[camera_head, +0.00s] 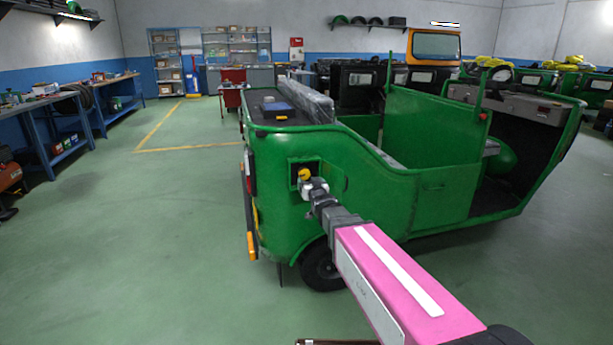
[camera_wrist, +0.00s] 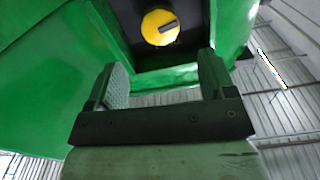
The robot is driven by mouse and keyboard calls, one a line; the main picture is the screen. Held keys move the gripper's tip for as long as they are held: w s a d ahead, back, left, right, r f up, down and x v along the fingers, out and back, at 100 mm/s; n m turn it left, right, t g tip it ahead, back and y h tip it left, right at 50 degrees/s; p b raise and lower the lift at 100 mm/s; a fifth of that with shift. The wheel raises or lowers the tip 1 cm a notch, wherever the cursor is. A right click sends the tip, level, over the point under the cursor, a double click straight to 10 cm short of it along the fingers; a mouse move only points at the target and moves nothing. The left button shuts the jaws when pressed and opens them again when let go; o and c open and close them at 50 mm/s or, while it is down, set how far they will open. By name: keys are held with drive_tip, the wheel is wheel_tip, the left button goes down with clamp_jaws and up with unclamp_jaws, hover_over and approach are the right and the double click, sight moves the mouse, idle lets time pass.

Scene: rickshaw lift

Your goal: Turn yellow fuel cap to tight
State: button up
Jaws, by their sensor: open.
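The yellow fuel cap (camera_head: 304,174) sits in a dark square recess in the side of the green rickshaw (camera_head: 270,210). In the wrist view the cap (camera_wrist: 158,28) is a round yellow disc with a dark raised grip bar, tilted slightly. The green rickshaw body (camera_wrist: 50,70) surrounds the recess. My gripper (camera_head: 314,186) is just in front of the recess, below and right of the cap in the head view. In the wrist view my gripper (camera_wrist: 160,80) is open and empty, its two fingers apart. The cap lies beyond the fingertips, not between them.
A rear wheel (camera_head: 322,268) is below my arm. Workbenches (camera_head: 60,115) stand at the left wall and shelves (camera_head: 236,45) at the back. The green floor left of the rickshaw is clear.

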sight(305, 174)
drive_tip(key=x, duration=0.9)
drive_tip(key=shift+f, duration=0.1)
drive_tip(key=shift+s, duration=0.1)
drive_tip(key=c, duration=0.9)
